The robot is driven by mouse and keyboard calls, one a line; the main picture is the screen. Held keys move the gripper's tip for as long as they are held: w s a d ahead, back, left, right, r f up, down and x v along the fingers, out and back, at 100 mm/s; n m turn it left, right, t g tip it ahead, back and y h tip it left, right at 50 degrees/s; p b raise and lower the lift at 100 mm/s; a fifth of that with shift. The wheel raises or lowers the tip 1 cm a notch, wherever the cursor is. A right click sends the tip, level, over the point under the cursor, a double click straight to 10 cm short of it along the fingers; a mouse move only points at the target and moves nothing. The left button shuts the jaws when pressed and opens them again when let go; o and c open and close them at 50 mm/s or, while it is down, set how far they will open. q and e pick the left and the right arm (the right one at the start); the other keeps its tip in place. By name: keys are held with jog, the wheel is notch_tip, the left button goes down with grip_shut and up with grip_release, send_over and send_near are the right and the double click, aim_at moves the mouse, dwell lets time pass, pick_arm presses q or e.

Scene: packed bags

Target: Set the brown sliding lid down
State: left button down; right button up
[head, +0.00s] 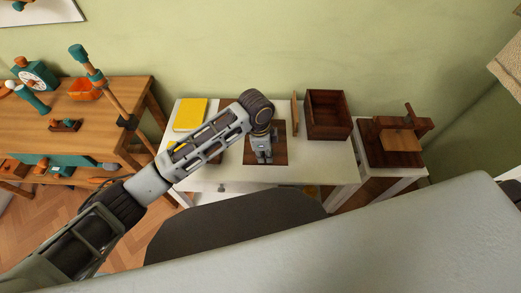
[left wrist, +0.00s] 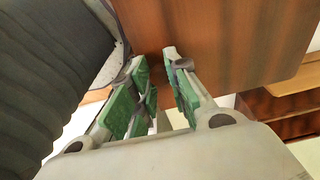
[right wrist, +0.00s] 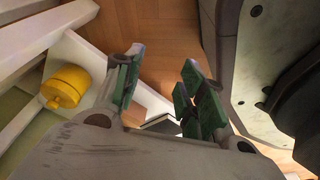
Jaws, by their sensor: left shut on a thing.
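The brown sliding lid (head: 279,157) appears as a flat, dark wood-grained board at the middle of the white table in the head view. In the left wrist view a large smooth brown board (left wrist: 230,35), seemingly this lid, fills the top. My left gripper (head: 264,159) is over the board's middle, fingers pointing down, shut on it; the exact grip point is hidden. The gap under the board cannot be judged. The left fingers (left wrist: 163,80) also show at the board's near edge. My right gripper (right wrist: 158,85) is open and empty, away from the board.
An open brown box (head: 327,132) stands right of the board, with a thin upright wooden slat (head: 294,113) beside it. A yellow block (head: 190,114) lies at the table's back left. A side table (head: 398,140) stands right; a wooden workbench (head: 110,115) stands left.

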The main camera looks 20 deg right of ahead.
pick_arm(q)
notch_tip(320, 180, down, 5)
jog(key=shift+r+b, duration=0.2)
jog(key=shift+b, duration=0.15)
jog(key=shift+f, duration=0.55)
pick_arm(e)
jog(key=shift+w+a+r, duration=0.7)
jog(key=shift+w+r, duration=0.1)
jog(key=shift+w, duration=0.1)
